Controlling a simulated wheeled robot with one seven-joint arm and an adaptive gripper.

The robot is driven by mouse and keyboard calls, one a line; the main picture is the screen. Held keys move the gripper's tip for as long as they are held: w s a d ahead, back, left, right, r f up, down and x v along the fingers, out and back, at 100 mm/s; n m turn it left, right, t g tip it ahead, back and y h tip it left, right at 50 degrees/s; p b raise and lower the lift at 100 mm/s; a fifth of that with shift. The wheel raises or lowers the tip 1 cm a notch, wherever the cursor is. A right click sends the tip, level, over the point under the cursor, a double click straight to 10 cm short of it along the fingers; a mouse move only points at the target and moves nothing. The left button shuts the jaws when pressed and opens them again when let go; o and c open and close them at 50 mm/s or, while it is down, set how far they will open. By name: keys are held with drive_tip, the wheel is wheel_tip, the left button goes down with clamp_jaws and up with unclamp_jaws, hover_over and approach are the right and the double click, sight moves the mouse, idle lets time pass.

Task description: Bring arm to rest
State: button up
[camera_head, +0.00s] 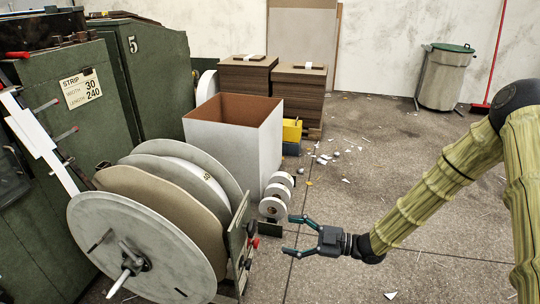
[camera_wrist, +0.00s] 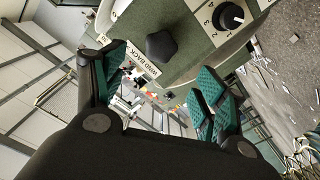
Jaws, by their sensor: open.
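My gripper (camera_head: 288,235) is open, its two green-padded fingers spread apart with nothing between them. It reaches in from the right in the head view, in front of the small white rolls (camera_head: 273,208) and right of the big reel. My arm (camera_head: 438,192), in a yellow-green ribbed sleeve, comes down from the right edge and is stretched out toward the machine. In the wrist view, my open fingers (camera_wrist: 160,82) point at a green panel (camera_wrist: 190,45) with a black star knob (camera_wrist: 160,46) and a numbered dial (camera_wrist: 231,16).
A large reel (camera_head: 140,250) stands at the front left beside the green machine (camera_head: 80,120). A white box (camera_head: 238,130) with a brown inside, stacks of board (camera_head: 300,90) and a yellow bin (camera_head: 292,130) stand behind. A lidded bin (camera_head: 446,78) is far right. Floor between is largely clear, with scraps.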

drive_tip(key=s+d+f+m+h+p, duration=0.1)
drive_tip(key=s+f+m+h+p, duration=0.1)
drive_tip(key=s+f+m+h, duration=0.45)
drive_tip(key=s+f+m+h+p, duration=0.2)
drive_tip(key=s+f+m+h, duration=0.2)
drive_tip(key=s+f+m, duration=0.55)
drive_tip(key=s+d+f+m+g+h+p, duration=0.1)
drive_tip(key=s+d+f+m+g+h, duration=0.15)
drive_tip(key=s+d, duration=0.45)
drive_tip(key=s+d+f+m+g+h+p, duration=0.1)
drive_tip(key=s+d+f+m+g+h, duration=0.2)
drive_tip(key=s, duration=0.8)
wheel_tip(320, 180, up, 37)
drive_tip(key=s+h+p, duration=0.1)
drive_tip(key=p, duration=3.7)
drive_tip(key=shift+d+r+n, duration=0.15)
drive_tip(key=shift+d+n, duration=0.1)
drive_tip(key=shift+n, duration=0.1)
